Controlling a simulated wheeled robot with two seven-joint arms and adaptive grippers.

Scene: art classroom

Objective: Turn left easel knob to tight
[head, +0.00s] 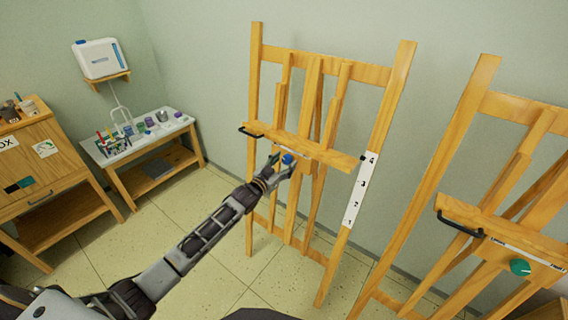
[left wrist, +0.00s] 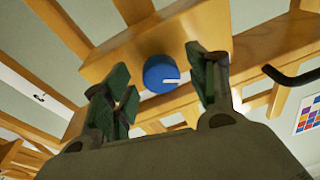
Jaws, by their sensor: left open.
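The left easel (head: 383,118) stands against the wall, with a horizontal wooden ledge (head: 325,152) across it. Its blue knob (head: 288,159) sits on the front, just below the ledge. In the left wrist view the round blue knob (left wrist: 161,73) has a white pointer mark aimed to the right. My left gripper (head: 281,163) is open at the knob. In the left wrist view its fingers (left wrist: 163,92) stand on either side of the knob, with gaps visible, so it is not gripped. My right gripper is not in view.
A second easel (head: 478,99) with a green knob (head: 520,267) stands to the right. A black handle (head: 250,132) sticks out at the ledge's left end. A white scale strip (head: 357,190) is on the left easel's right leg. A supply table (head: 150,140) stands at the left.

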